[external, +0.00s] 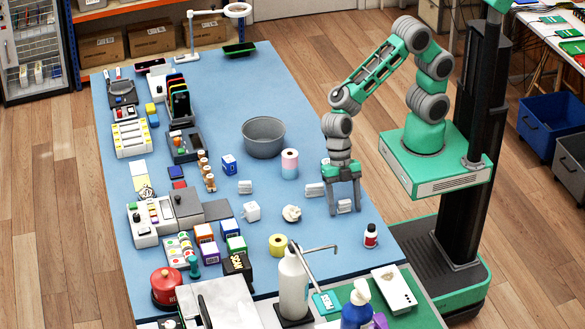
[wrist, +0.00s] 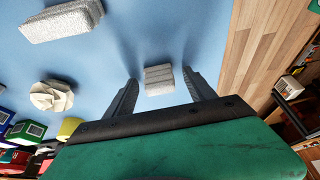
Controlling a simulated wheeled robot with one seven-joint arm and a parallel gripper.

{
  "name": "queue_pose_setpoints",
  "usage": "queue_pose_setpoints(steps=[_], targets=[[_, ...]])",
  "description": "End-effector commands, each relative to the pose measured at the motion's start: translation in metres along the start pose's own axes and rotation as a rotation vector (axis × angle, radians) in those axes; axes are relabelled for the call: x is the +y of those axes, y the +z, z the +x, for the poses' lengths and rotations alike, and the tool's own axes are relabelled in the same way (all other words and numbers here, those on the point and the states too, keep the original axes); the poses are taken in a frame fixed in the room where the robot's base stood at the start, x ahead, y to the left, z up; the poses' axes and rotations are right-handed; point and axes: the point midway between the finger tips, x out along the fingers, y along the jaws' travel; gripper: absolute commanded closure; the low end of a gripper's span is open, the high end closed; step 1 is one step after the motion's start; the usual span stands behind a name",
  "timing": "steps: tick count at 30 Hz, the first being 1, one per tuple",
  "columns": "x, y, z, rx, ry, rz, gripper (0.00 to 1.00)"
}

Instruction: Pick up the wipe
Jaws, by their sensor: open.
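A small folded greyish-white pad (external: 345,206), which looks like a wipe, lies on the blue table below my gripper (external: 345,210). In the wrist view, the pad (wrist: 159,80) sits between the two dark fingers, with visible space on both sides. My gripper is open, pointing down, and holds nothing. Another pale pad (external: 315,189) lies just to the left, and it shows at the top left of the wrist view (wrist: 62,20). A crumpled white piece (external: 291,213) lies farther left, also seen in the wrist view (wrist: 52,95). I cannot tell whether the fingertips touch the table.
A small dark red bottle (external: 370,236) stands at the right front. A grey bowl (external: 263,138) and a pink-and-blue roll (external: 289,164) stand behind. A yellow tape roll (external: 278,245) and a white pump bottle (external: 294,283) stand in front. The blue table (external: 318,238) is clear around the pad.

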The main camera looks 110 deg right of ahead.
Motion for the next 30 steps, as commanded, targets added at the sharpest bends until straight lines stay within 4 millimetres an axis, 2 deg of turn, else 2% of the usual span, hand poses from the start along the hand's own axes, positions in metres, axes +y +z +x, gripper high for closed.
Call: queue_pose_setpoints(steps=[5,27,30], targets=[[0.0004,-0.0001,-0.0003,0.001,0.001,0.000,0.37],[0.0003,-0.0002,-0.0007,0.001,0.001,0.001,0.98],[0.0003,-0.0002,-0.0007,0.001,0.001,0.000,1.00]])
